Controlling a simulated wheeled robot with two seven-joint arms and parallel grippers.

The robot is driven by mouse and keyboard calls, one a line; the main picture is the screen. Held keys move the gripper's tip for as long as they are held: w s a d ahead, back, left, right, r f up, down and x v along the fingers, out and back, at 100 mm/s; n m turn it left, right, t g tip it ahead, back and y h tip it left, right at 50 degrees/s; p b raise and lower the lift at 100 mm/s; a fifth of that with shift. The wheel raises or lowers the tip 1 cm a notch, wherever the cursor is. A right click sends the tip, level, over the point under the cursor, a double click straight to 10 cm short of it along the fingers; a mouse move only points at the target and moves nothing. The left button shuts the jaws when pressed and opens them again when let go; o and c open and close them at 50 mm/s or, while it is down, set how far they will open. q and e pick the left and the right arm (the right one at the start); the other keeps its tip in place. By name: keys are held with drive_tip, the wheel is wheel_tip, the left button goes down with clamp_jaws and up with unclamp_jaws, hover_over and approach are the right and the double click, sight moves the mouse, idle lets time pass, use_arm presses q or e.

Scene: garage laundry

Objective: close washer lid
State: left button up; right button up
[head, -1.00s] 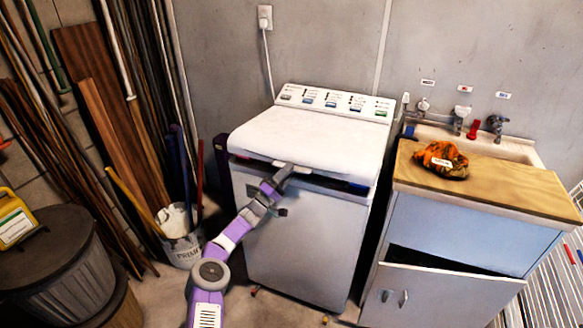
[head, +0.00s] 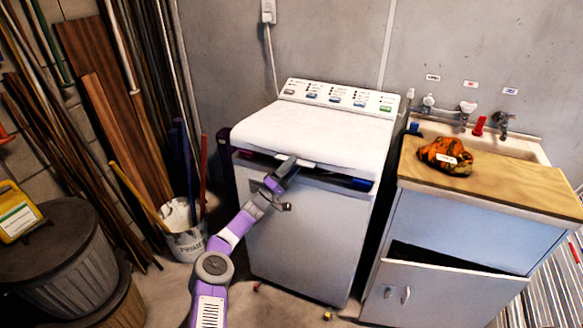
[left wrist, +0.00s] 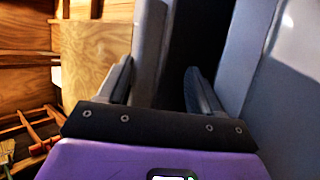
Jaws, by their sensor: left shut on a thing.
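The white washer (head: 300,235) stands against the back wall in the head view. Its lid (head: 315,132) is nearly down but a dark gap shows under its front edge. My left gripper (head: 288,166) is at the middle of that front edge and is shut on the lid. In the left wrist view the gripper (left wrist: 160,88) has its two fingers around the pale edge of the lid (left wrist: 150,45), with the dark gap beside it. The finger contact is partly hidden in the head view. My right gripper is not in view.
A sink cabinet (head: 455,230) stands close to the right, its door ajar, with an orange cloth (head: 445,156) on its wooden top. A bucket (head: 185,240), leaning boards (head: 110,130) and a lidded bin (head: 50,245) are at left. Small items lie on the floor by the washer.

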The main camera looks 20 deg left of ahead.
use_arm(q)
drive_tip(key=shift+d+f, duration=0.1)
drive_tip(key=shift+d, duration=0.05)
drive_tip(key=p+v, duration=0.2)
drive_tip(key=v, duration=0.5)
drive_tip(key=shift+s+a+p, duration=0.25)
drive_tip(key=shift+a+p, duration=0.05)
drive_tip(key=shift+p, duration=0.1)
drive_tip(key=shift+d, duration=0.1)
